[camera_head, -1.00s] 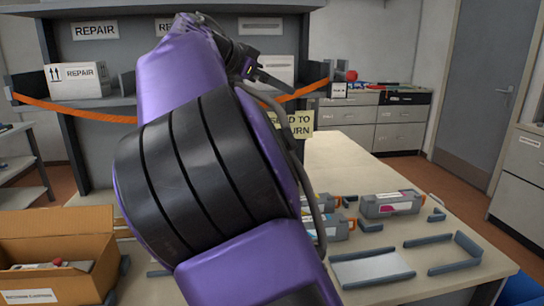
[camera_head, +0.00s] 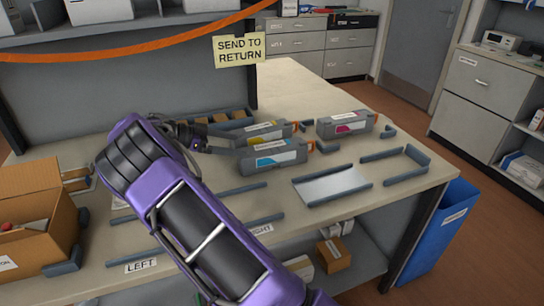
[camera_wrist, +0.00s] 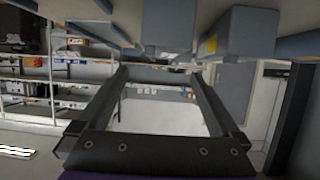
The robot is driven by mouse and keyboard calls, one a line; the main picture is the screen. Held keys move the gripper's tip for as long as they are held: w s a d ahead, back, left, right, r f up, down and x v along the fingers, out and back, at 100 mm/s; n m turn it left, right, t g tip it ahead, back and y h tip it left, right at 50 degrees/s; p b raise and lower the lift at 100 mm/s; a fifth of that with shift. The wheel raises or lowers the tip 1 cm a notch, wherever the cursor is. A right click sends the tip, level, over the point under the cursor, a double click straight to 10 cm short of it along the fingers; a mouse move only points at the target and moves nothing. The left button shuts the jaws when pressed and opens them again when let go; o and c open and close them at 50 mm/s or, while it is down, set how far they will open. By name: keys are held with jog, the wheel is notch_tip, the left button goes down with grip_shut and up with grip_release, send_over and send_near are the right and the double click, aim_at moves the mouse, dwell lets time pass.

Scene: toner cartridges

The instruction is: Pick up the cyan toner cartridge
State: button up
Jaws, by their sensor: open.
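The cyan toner cartridge (camera_head: 272,157), a grey box with a blue-and-white label, lies on the table in the head view. The yellow-labelled cartridge (camera_head: 262,132) lies just behind it. The magenta-labelled cartridge (camera_head: 346,124) lies farther right. My gripper (camera_head: 228,140) is open and empty, at the left ends of the cyan and yellow cartridges; whether it touches either is unclear. In the wrist view my gripper (camera_wrist: 158,72) shows its spread fingers with nothing between them. Grey block shapes, one with a yellow patch, hang at the top there; which cartridges they are is unclear.
Low grey rails surround a pale plate (camera_head: 332,185) at the front right. An open cardboard box (camera_head: 35,225) stands at the left. A divider with a hanging sign (camera_head: 240,49) rises behind the gripper. The table's back right is clear.

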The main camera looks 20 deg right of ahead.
aim_at(267, 148)
jog(key=x, duration=1.1)
jog(key=shift+w+d+b, duration=0.15)
jog(key=shift+w+b, duration=0.1)
jog(key=shift+b, duration=0.05)
grip_shut()
